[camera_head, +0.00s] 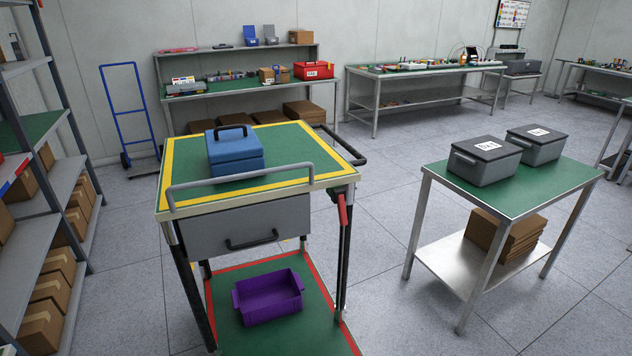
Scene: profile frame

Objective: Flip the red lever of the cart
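The cart (178,200) stands in front of me, with a green top edged in yellow, a grey drawer (250,227) and a green lower shelf edged in red. The red lever (342,209) is at the cart's right side, just below the top, near the front right corner. It hangs down, nearly upright, beside the dark leg. A blue box (235,152) with a black handle sits on the cart top. A purple bin (268,297) sits on the lower shelf. Neither of my grippers shows in the head view.
A green-topped table (520,195) with two grey cases (484,160) stands to the right, with floor (385,225) free between it and the cart. A shelf rack (58,165) with cardboard boxes is at left. A blue hand truck (128,115) and workbenches stand behind.

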